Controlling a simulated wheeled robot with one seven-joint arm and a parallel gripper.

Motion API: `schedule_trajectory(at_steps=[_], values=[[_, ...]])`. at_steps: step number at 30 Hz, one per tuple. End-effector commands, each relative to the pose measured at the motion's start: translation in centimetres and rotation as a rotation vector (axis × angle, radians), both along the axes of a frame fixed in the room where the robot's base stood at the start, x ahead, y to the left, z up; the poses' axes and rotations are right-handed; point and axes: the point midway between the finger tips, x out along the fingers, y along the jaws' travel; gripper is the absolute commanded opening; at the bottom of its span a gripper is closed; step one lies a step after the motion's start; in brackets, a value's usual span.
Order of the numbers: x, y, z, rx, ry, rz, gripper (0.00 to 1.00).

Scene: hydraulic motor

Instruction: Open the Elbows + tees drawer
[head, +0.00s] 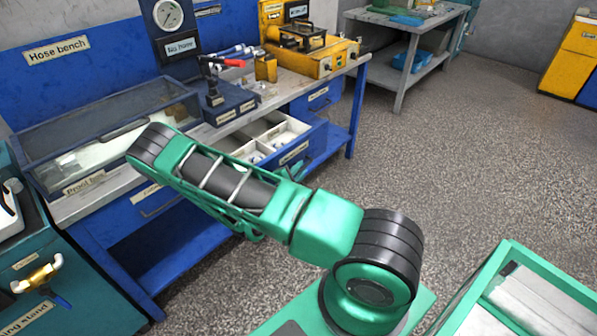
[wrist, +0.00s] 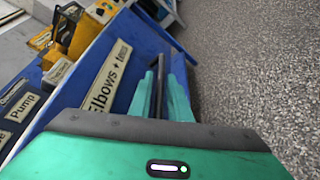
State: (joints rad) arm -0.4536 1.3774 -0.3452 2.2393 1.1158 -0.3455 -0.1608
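The Elbows + tees drawer (wrist: 85,60) shows in the wrist view with its large label on a blue front. In the head view a blue drawer (head: 310,143) under the bench stands pulled out, with white compartments and small parts inside. Its label is too small to read there. My gripper (wrist: 160,95) is at the drawer front, with one green finger on each side of the dark bar handle (wrist: 163,72). The fingers look closed on the bar. In the head view my arm hides most of the gripper and the handle.
The Hose bench (head: 335,68) carries a clear-lidded box (head: 110,125), a red-handled tool (head: 215,85) and a yellow machine (head: 305,55). Shut drawers (head: 318,97) flank the open one. A teal-framed bin (head: 520,290) is at lower right. The speckled floor right of the bench is clear.

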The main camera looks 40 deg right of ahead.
Motion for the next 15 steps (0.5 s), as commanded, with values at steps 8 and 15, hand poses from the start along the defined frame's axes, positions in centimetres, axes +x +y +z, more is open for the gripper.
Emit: schedule_trajectory(at_steps=[8, 15], values=[[-0.3, 0.5, 0.2, -0.001, 0.000, -0.001, 0.17], [-1.9, 3.8, 0.9, 0.001, 0.002, 0.003, 0.17]])
